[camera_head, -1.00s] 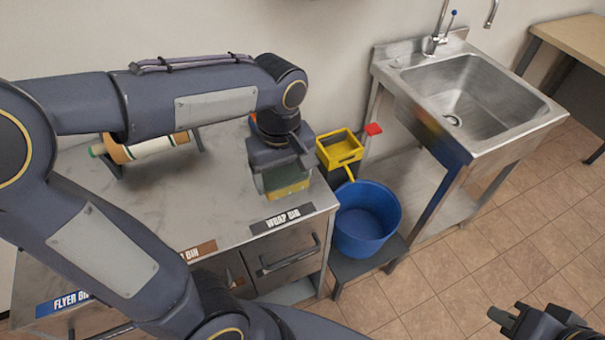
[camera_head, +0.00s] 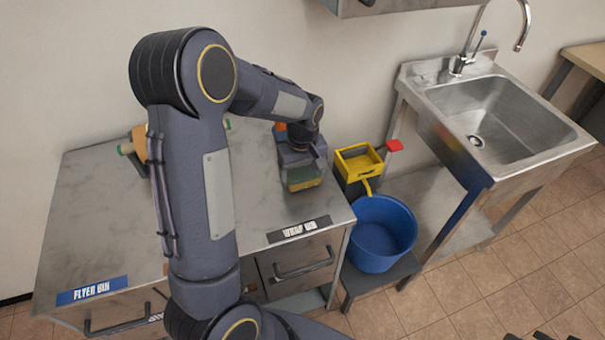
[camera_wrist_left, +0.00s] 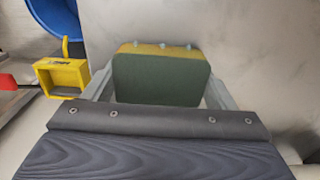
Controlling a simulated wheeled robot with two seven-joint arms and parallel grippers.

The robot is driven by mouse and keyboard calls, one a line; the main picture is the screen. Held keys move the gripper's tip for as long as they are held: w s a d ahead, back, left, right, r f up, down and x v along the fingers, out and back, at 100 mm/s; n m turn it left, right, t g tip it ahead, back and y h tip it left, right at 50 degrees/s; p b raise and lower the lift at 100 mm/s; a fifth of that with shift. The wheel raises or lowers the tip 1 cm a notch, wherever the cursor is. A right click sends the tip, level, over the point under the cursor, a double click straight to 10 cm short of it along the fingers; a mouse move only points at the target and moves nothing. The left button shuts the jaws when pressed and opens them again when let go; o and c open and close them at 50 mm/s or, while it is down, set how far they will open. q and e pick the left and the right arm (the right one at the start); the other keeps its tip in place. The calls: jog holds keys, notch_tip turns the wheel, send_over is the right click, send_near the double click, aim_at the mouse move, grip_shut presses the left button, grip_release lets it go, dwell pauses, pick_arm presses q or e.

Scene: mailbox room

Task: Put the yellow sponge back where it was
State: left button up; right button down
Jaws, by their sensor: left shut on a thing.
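My left gripper (camera_head: 301,176) is shut on the yellow sponge (camera_head: 304,186), over the right part of the metal counter (camera_head: 265,205). In the left wrist view the sponge (camera_wrist_left: 160,75) sits between the two fingers, with a dark green face and a yellow edge. I cannot tell whether its underside touches the counter. Only dark tips of what looks like my right gripper (camera_head: 540,336) show at the bottom right edge.
A yellow mop wringer (camera_head: 358,163) and a blue bucket (camera_head: 380,235) stand right of the counter, before the steel sink (camera_head: 490,120). Drawers with a flyer bin label (camera_head: 92,290) are in the counter front. My left arm hides part of the counter.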

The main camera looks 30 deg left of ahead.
aim_at(302, 173)
pick_arm(q)
jog(key=shift+f, duration=0.35)
jog(key=shift+f, duration=0.2)
jog(key=o, duration=0.9)
jog(key=shift+o, duration=0.2)
notch_tip(302, 173, up, 12)
jog(key=s+d+r+m+t+h, duration=0.1)
jog(key=s+d+m+t+h, duration=0.1)
jog(key=s, duration=0.9)
jog(key=s+d+r+m+t+h, duration=0.1)
jog(key=s+d+m+t, duration=0.2)
jog(key=s, duration=0.8)
jog(key=d+m, duration=0.2)
jog(key=m, duration=0.1)
jog(key=shift+d+r+t+h, duration=0.15)
jog(key=shift+r+t+h, duration=0.15)
jog(key=shift+r+h, duration=0.1)
jog(key=shift+s, duration=0.1)
